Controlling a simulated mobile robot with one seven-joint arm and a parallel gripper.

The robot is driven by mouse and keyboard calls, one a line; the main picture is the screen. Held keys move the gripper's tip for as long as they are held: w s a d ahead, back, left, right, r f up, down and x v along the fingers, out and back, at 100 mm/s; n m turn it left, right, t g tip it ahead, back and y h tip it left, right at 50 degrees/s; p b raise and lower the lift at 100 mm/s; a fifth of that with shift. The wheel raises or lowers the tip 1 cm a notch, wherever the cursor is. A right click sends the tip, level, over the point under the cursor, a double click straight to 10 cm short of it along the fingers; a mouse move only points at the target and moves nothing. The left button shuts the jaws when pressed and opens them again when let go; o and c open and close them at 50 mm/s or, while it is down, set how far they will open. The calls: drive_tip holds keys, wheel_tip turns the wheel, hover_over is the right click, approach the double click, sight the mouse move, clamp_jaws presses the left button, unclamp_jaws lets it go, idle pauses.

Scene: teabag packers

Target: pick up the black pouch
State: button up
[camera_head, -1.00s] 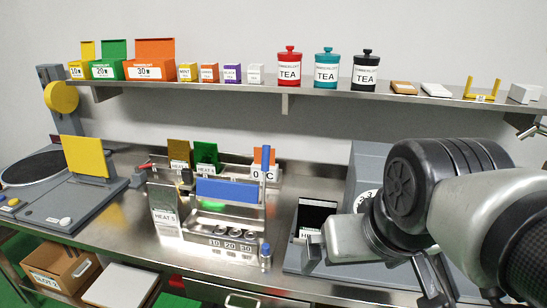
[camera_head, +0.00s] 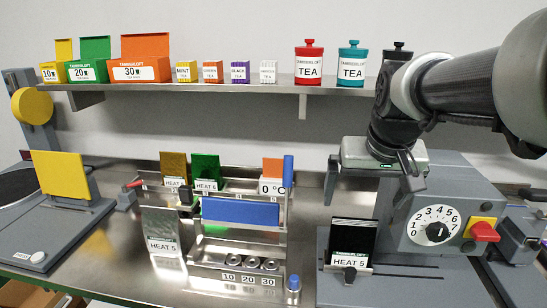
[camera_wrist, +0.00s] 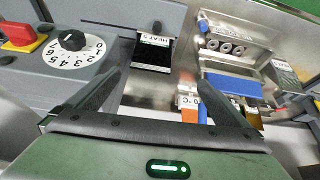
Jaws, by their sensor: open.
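The black pouch (camera_head: 353,238) stands upright in a small holder at the front right of the bench in the head view. A white label reading HEAT 5 is across its lower part. It also shows in the wrist view (camera_wrist: 152,54), at the top, beyond and between the fingers. My gripper (camera_head: 371,192) is open and empty, above the pouch and apart from it. In the wrist view its two fingers (camera_wrist: 155,76) are spread wide.
A grey machine with a numbered dial (camera_head: 437,232) and a red switch (camera_head: 484,231) stands right of the pouch. A silver pouch (camera_head: 162,235) and a metal rack with a blue panel (camera_head: 240,211) are to the left. The shelf (camera_head: 225,86) with boxes and tea jars runs behind.

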drive_tip(key=w+d+f+b, duration=0.1)
drive_tip(key=w+d+f, duration=0.2)
drive_tip(key=w, duration=0.2)
drive_tip(key=b, duration=0.1)
approach(354, 227)
drive_tip(key=shift+m, duration=0.3)
drive_tip(key=x, duration=0.6)
drive_tip(key=shift+w+d, duration=0.15)
drive_tip(key=shift+w, duration=0.15)
drive_tip(key=shift+s+b+x, duration=0.15)
drive_tip(key=shift+b+x, duration=0.05)
drive_tip(key=shift+x, duration=1.15)
drive_tip(key=shift+s+b+x, duration=0.15)
drive_tip(key=shift+s+x, duration=0.05)
drive_tip(key=shift+x, duration=1.15)
drive_tip(key=shift+f, duration=0.1)
drive_tip(key=c, duration=1.1)
